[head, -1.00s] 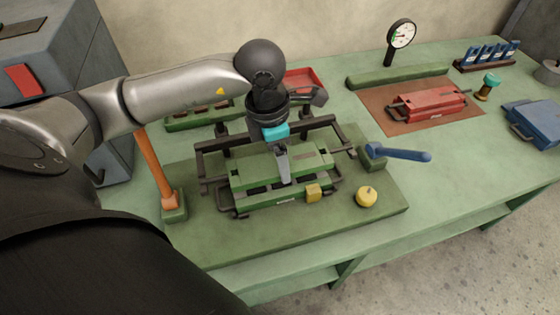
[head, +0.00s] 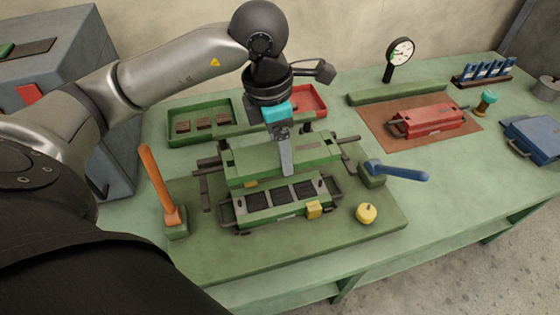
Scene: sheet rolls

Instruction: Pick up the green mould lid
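The green mould lid (head: 252,162) is off the mould base and sits higher and farther back in the head view, over a dark rail frame (head: 207,187). I cannot tell whether it touches the frame. My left gripper (head: 286,170) points down at the lid's middle, with a finger against its front side. It appears shut on the lid, though the far finger is hidden. The green mould base (head: 310,207) lies in front, open, showing several dark cavities. My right gripper is not in view.
An orange-handled tool (head: 160,185) stands left and a blue-handled one (head: 402,172) right. A yellow knob (head: 366,214) lies front right. Behind are a green tray (head: 171,137) and a red tray (head: 319,100). A red mould (head: 431,119) and a gauge (head: 399,52) are farther right.

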